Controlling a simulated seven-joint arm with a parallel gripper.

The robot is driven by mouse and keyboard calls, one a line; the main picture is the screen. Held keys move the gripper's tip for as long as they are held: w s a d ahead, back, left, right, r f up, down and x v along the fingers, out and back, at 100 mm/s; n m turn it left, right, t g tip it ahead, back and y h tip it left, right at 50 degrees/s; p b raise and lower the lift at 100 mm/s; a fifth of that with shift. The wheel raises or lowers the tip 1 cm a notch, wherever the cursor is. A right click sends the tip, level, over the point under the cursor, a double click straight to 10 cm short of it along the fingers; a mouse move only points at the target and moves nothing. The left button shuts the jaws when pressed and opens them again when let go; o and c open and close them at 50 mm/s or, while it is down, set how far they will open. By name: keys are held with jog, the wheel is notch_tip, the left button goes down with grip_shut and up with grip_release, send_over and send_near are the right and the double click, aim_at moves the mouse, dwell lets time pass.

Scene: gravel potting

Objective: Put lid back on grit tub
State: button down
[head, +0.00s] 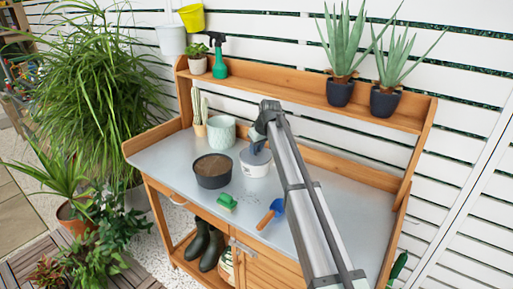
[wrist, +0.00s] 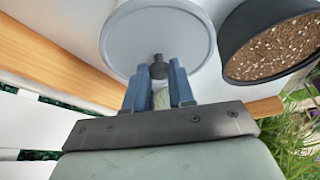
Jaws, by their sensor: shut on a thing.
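The white grit tub (head: 256,168) stands on the metal bench top, right of a dark pot of soil. In the wrist view a pale grey round lid (wrist: 125,50) with a dark knob (wrist: 157,62) faces me, lined up with the tub's mouth. My gripper (head: 258,146) is right above the tub. Its blue fingers (wrist: 158,85) are shut on the lid's knob. I cannot tell whether the lid touches the tub's rim all round or sits slightly above it. The inside of the tub is hidden.
The dark pot of soil (head: 213,171) is close beside the tub. A mint pot (head: 221,132) stands behind. The bench top's right side (head: 365,210) is clear.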

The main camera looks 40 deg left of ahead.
dwell(0.8)
jog(key=shift+c, duration=2)
grip_release()
jog(key=shift+r, duration=0.1)
jog(key=shift+r, duration=3.4)
grip_shut()
jog(key=shift+f, duration=3)
